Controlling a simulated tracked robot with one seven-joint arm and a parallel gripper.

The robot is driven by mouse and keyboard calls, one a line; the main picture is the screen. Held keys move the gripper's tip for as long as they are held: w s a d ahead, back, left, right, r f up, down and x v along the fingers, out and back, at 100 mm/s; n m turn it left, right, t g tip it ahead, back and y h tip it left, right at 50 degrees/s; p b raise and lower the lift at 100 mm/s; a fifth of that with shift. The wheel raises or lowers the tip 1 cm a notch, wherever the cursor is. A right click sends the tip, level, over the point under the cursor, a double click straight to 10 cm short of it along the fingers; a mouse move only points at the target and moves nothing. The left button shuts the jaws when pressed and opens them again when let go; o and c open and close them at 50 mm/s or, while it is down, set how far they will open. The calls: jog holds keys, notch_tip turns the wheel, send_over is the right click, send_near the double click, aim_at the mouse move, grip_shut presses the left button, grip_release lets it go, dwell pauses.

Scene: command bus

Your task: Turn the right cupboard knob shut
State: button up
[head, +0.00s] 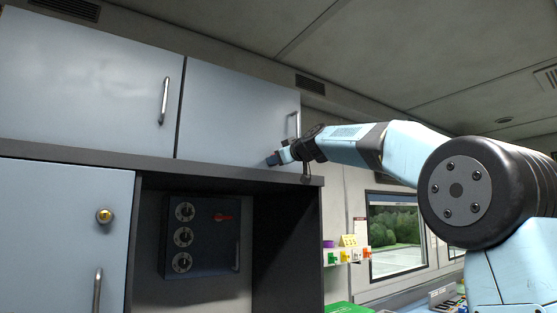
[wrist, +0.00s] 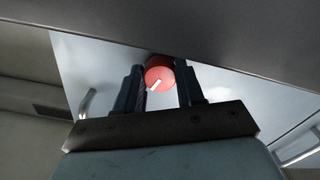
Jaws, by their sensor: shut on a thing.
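The right cupboard door (head: 235,105) is pale blue-grey and looks closed in its frame. In the wrist view a round red knob (wrist: 160,70) with a white line, slanting on its face, sits on the pale door (wrist: 105,65). My gripper (head: 272,160) is at the lower right part of this door in the head view and hides the knob there. The wrist view shows one dark finger on each side of the knob, shut on it. The dark edge beside the door covers the top of the wrist view.
A vertical bar handle (head: 292,125) is close above my gripper. The dark shelf ledge (head: 150,165) runs just under the doors. Below it are a dark dial panel (head: 202,237) and a lower cupboard with a brass knob (head: 104,215). A window (head: 396,236) is at right.

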jog(key=shift+f+n, duration=0.2)
jog(key=shift+n, duration=1.7)
jog(key=o, duration=1)
jog(key=shift+r, duration=0.1)
jog(key=shift+o, duration=0.2)
jog(key=v, duration=1.3)
jog(key=shift+s+d, duration=0.25)
